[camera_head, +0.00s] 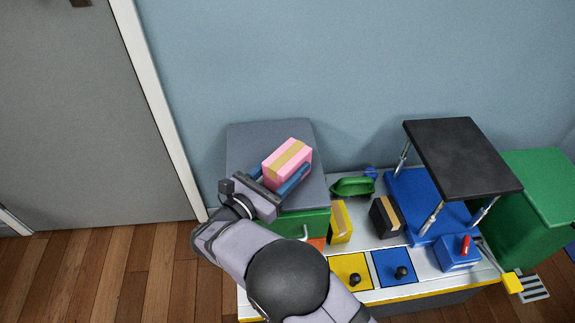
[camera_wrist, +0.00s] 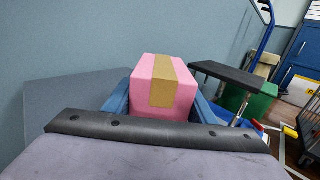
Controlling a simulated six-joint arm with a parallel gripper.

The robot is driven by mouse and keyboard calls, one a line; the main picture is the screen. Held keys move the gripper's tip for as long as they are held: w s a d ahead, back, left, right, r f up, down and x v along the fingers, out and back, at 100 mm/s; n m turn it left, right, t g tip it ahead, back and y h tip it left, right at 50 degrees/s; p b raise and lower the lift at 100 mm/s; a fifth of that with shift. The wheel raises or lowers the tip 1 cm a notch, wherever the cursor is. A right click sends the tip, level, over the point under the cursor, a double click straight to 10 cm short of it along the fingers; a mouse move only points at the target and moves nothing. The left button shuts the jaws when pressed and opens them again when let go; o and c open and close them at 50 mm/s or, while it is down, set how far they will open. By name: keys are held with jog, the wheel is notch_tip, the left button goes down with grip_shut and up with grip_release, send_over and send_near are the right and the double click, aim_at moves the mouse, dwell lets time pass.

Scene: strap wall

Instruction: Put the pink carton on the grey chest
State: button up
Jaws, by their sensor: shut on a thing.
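The pink carton (camera_head: 283,158) has a tan tape band and is held between the blue fingers of my gripper (camera_head: 280,178). In the wrist view the carton (camera_wrist: 153,88) sits between the two fingers (camera_wrist: 160,104). The grey chest (camera_head: 245,143) has a flat grey top and a green front with a handle. The carton is over the chest top in the head view. I cannot tell whether its underside touches the top. In the wrist view the chest top (camera_wrist: 60,100) shows to the left of the carton. My arm hides part of the chest's front.
A yellow carton (camera_head: 341,222) and a black carton (camera_head: 386,217) stand on the white bench, right of the chest. A green scoop-like thing (camera_head: 352,187) lies behind them. A black panel on posts (camera_head: 462,158) rises above a blue base. A green box (camera_head: 530,210) is at the far right.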

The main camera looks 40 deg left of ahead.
jog(key=o, duration=1.4)
jog(key=shift+f, duration=0.1)
jog(key=shift+s+r, duration=0.15)
jog(key=shift+r, duration=0.05)
jog(key=shift+s, duration=0.35)
jog(key=s+p, duration=0.2)
jog(key=s, duration=0.9)
